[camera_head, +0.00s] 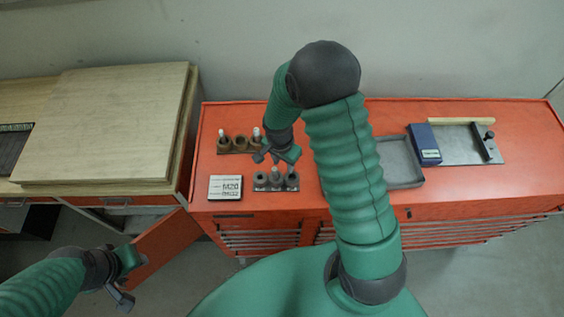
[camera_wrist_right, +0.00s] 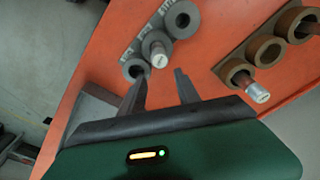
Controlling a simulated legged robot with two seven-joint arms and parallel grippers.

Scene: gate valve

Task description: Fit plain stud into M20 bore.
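A grey holder (camera_head: 262,184) with several ring-shaped bores sits on the red cabinet top, and a stud with a pale end (camera_head: 276,173) stands in its middle bore; that stud also shows in the wrist view (camera_wrist_right: 158,56). A brown holder (camera_head: 233,149) behind it has ring bores and pale-ended studs at its left (camera_head: 221,133) and right (camera_head: 256,134). A plate marked M20 (camera_head: 226,187) lies left of the grey holder. My right gripper (camera_head: 276,156) is open and empty above the holders. My left gripper (camera_head: 126,279) looks open, left of the cabinet.
A grey tray (camera_head: 407,183), a blue box (camera_head: 424,143) and a metal plate with an upright (camera_head: 462,148) stand on the right. A wooden bench (camera_head: 105,120) adjoins on the left. The front strip of the red top (camera_head: 300,208) is clear.

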